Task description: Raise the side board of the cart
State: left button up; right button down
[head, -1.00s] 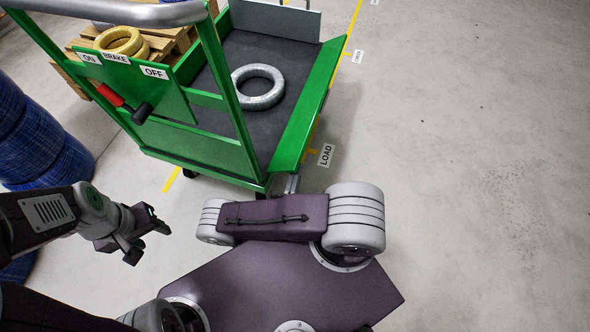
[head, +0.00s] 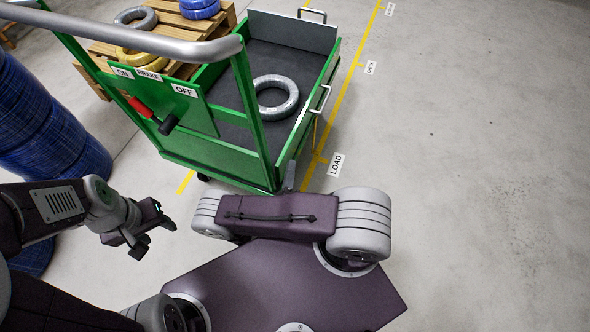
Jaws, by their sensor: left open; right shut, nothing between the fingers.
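The green cart (head: 210,152) stands ahead with its dark bed and grey handle bar. Its right side board (head: 302,122) is green with a metal handle (head: 321,100); it stands upright or nearly so along the bed's edge. Whether it is latched cannot be seen. My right gripper (head: 290,176) shows only as a small grey part at the board's near lower end, mostly hidden behind my arm; whether it touches the board is unclear. My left gripper (head: 152,232) is open and empty, left of the cart's near end and apart from it.
A grey cable coil (head: 275,97) lies on the bed. A grey end board (head: 292,31) stands at the far end. A red brake lever (head: 141,107) is on the near panel. Blue coils (head: 50,125) are stacked at left, a pallet (head: 104,50) behind. Floor at right is clear.

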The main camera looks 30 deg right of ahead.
jog(key=shift+w+a+r, duration=0.1)
jog(key=shift+w+a, duration=0.25)
jog(key=shift+w, duration=0.05)
jog(key=shift+a, duration=0.1)
dwell(0.3)
